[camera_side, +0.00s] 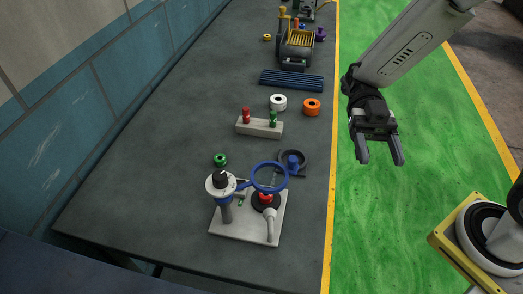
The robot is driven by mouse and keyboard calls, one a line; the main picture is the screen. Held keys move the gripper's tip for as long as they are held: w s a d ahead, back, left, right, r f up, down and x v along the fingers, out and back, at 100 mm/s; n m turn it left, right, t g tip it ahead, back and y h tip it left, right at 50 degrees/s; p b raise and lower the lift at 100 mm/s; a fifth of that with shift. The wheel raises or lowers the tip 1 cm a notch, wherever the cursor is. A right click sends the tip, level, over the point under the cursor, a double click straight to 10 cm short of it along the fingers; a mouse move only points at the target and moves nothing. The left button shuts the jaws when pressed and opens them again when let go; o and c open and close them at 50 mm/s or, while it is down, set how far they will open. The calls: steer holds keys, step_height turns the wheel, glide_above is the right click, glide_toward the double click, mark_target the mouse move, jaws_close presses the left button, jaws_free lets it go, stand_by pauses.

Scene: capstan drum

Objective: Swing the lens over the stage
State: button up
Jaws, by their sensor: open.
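The lens is a blue ring (269,177) on an arm from a post with a white collar and black knob (221,182). The post stands at the left of a pale base plate (233,229). A round black stage (265,203) with a red piece on it sits on the plate's right part. In this view the ring appears above and slightly behind the stage; I cannot tell whether it is exactly over it. My gripper (384,162) is open and empty, pointing down, to the right of the bench over the green floor, apart from the lens.
A grey lamp-like tube (270,225) stands at the plate's front right. Behind are a dark ring with a blue piece (292,161), a green ring (220,159), a block with red and green pegs (259,128), white (278,102) and orange (312,107) rolls, and a dark slatted mat (291,80).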

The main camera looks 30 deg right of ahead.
steer(key=shift+w+f, duration=0.1)
steer(key=c, duration=0.7)
steer(key=shift+w+f+y, duration=0.15)
steer(key=shift+y, duration=0.15)
jaws_close()
steer(key=w+d+f+n+t+y, duration=0.6)
steer(key=w+f+n+t, duration=0.3)
steer(key=f, duration=0.3)
steer(key=shift+w+d+f+n+t, duration=0.2)
steer(key=shift+w+f+n+t, duration=0.2)
steer(key=shift+t, duration=0.4)
